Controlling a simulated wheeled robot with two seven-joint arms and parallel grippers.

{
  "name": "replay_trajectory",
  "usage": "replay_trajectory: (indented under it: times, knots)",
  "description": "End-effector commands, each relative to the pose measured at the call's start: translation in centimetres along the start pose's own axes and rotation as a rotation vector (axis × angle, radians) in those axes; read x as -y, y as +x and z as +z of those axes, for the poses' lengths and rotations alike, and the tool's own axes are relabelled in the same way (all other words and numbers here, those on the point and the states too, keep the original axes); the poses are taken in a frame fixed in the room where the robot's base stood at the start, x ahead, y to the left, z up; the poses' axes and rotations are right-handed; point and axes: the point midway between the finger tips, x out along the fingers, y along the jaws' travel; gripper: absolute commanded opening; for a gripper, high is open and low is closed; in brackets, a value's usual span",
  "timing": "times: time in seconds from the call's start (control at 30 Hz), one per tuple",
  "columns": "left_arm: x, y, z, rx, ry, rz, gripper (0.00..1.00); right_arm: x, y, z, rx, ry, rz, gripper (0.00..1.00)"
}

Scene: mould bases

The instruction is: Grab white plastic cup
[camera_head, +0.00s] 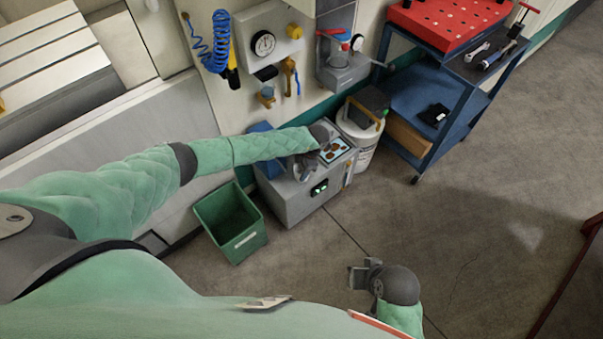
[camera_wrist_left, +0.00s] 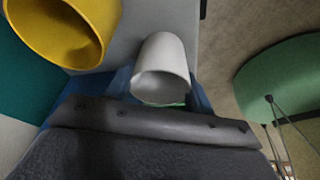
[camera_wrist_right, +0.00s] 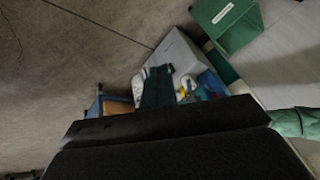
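The white plastic cup (camera_wrist_left: 163,65) shows in the left wrist view just ahead of my left gripper, its mouth facing the camera. Blue finger-like parts show on both sides of it; I cannot tell whether they touch it. In the head view my left gripper (camera_head: 304,168) is low over the top of the grey cabinet (camera_head: 305,203), and I cannot make out the cup there. My right gripper (camera_head: 362,276) hangs over open floor, away from the cabinet. In the right wrist view its fingers (camera_wrist_right: 157,88) look together, with nothing visible between them.
A yellow cup-like thing (camera_wrist_left: 68,30) stands close to the white cup. A tablet-like panel (camera_head: 335,150) lies on the cabinet. A green bin (camera_head: 231,222) stands left of it, a white drum (camera_head: 358,150) and a blue cart (camera_head: 425,105) to the right.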

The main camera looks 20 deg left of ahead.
Motion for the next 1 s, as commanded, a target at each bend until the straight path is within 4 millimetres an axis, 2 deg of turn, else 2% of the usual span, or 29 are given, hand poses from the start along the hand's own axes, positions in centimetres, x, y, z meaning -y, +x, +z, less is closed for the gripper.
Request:
replay_trajectory:
  times: [0.03,0.07,0.43,0.57,0.67,0.73,0.8,1.0]
  knots:
    - [0.0,0.0,0.0,0.000,0.000,0.000,0.36,0.0,0.0,0.0,0.000,0.000,0.000,0.00]
    - [0.0,0.0,0.0,0.000,0.000,0.000,0.31,0.0,0.0,0.0,0.000,0.000,0.000,0.00]
    - [-0.1,-0.6,-0.2,0.000,0.000,0.001,0.31,0.0,0.1,0.0,-0.004,0.000,-0.002,0.00]
    - [-0.1,-2.2,-0.7,0.001,0.001,0.001,0.31,0.2,0.5,-0.1,-0.016,-0.001,-0.008,0.00]
    - [-0.2,-4.1,-1.3,0.000,0.001,0.003,0.31,0.6,1.0,-0.1,-0.024,-0.003,-0.017,0.00]
    - [1.4,-5.1,-0.2,0.001,0.005,0.000,0.31,0.7,1.4,-0.2,-0.038,-0.005,-0.021,0.00]
    - [2.4,-6.3,0.6,0.001,0.003,0.001,0.31,0.3,3.2,0.2,-0.042,-0.003,-0.017,0.00]
    - [5.4,-9.4,2.5,0.000,0.004,0.001,0.31,-0.2,5.8,0.9,-0.064,0.001,-0.014,0.00]
